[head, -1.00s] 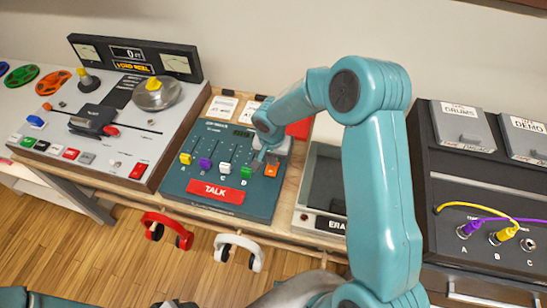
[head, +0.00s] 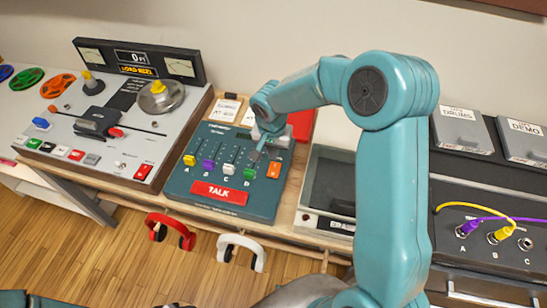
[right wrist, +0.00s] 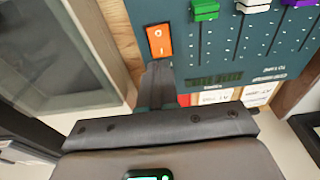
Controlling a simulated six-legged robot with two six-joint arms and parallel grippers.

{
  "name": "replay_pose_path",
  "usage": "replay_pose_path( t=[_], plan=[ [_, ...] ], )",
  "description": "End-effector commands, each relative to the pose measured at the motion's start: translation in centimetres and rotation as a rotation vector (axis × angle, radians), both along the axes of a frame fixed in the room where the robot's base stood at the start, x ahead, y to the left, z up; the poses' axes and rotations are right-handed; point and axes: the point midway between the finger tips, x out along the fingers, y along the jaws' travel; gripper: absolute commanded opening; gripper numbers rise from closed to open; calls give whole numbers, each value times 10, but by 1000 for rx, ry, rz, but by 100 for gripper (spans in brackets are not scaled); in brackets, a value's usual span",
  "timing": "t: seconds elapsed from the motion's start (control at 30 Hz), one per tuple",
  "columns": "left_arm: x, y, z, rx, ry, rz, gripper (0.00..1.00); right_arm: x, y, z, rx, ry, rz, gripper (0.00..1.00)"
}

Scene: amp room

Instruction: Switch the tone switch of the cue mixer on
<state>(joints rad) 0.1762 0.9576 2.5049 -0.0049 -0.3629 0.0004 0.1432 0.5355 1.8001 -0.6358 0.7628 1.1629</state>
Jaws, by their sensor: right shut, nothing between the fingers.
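The cue mixer (head: 184,197) is a teal panel with several sliders and a red TALK button (head: 219,193). Its tone switch, an orange rocker (head: 274,170), sits at the right end of the slider row. In the right wrist view the orange rocker (right wrist: 158,40) shows two white marks; I cannot tell which side is pressed. My right gripper (head: 257,154) is shut and empty, just up and left of the rocker in the head view. In the right wrist view its closed fingers (right wrist: 158,76) point at the rocker's near end; contact cannot be told. My left gripper is out of view.
A tape machine (head: 60,165) stands left of the mixer. A dark-lidded unit (head: 329,182) stands right of it, and a patch box (head: 475,192) with purple and yellow cables farther right. Red headphones (head: 157,223) and white headphones (head: 226,241) hang below the shelf's front edge.

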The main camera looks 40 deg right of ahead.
Motion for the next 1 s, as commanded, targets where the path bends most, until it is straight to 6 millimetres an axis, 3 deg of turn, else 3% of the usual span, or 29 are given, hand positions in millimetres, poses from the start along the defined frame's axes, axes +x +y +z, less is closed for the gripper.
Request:
replay_pose_path(
  t=[0.2,0.4,0.83,1.0],
  plan=[
    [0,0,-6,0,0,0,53,-2,2,41,-1,-5,0,0],
    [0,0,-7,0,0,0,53,-4,4,64,0,-1,1,0],
    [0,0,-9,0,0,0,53,-5,5,68,-1,-1,0,0],
    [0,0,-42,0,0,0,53,1,2,58,-5,-5,-2,0]
  ],
)
